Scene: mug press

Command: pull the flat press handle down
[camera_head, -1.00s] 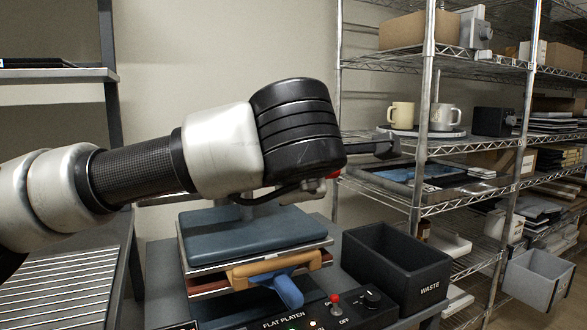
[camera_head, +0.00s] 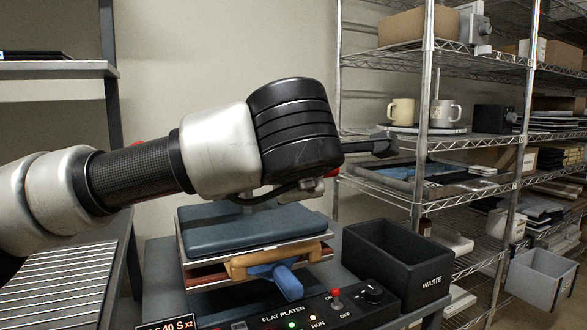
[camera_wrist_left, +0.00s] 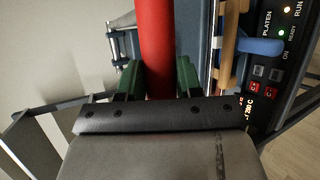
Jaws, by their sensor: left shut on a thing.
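The flat press stands low in the middle of the head view, with a blue-grey upper pad (camera_head: 235,232) above reddish-brown and blue layers. An orange bar (camera_head: 270,263) and a blue lever (camera_head: 285,280) stick out at its front. The red press handle (camera_wrist_left: 157,45) runs as a bar up the left wrist view. My left gripper (camera_wrist_left: 159,80) is shut around it, one green finger on each side. In the head view my left wrist hides the gripper and most of the handle; a small red piece (camera_head: 332,172) shows beside it. My right gripper is not in view.
A control panel labelled FLAT PLATEN (camera_head: 283,312) lies in front of the press. A black WASTE bin (camera_head: 395,262) stands right of it. A wire shelf (camera_head: 470,145) with mugs and boxes fills the right side. A slatted rack (camera_head: 60,285) is at the left.

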